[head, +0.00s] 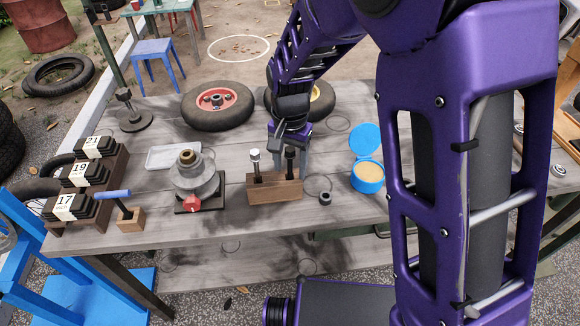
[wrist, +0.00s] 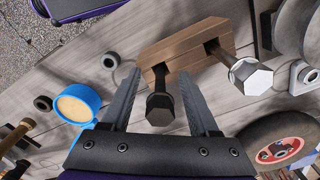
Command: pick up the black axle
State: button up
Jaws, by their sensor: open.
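The black axle (head: 290,161) stands upright in the right-hand hole of a wooden block (head: 275,191) on the bench. In the wrist view the black axle (wrist: 160,106) shows its dark hexagonal head toward the camera. My gripper (wrist: 158,76) is open, with one finger on each side of the black axle and visible gaps between. In the head view my gripper (head: 293,150) comes down from above at the black axle and partly hides it. A second axle with a silver head (head: 255,160) stands in the left hole of the same block; it also shows in the wrist view (wrist: 250,76).
A blue tub (head: 367,178) with its lid open stands right of the block, with a small dark ring (head: 325,198) nearer. A grey housing with a red knob (head: 196,176) stands to the left. Wheels (head: 217,106) lie behind. Numbered stacks (head: 72,207) stand far left.

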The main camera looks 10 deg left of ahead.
grip_shut()
dwell(0.4)
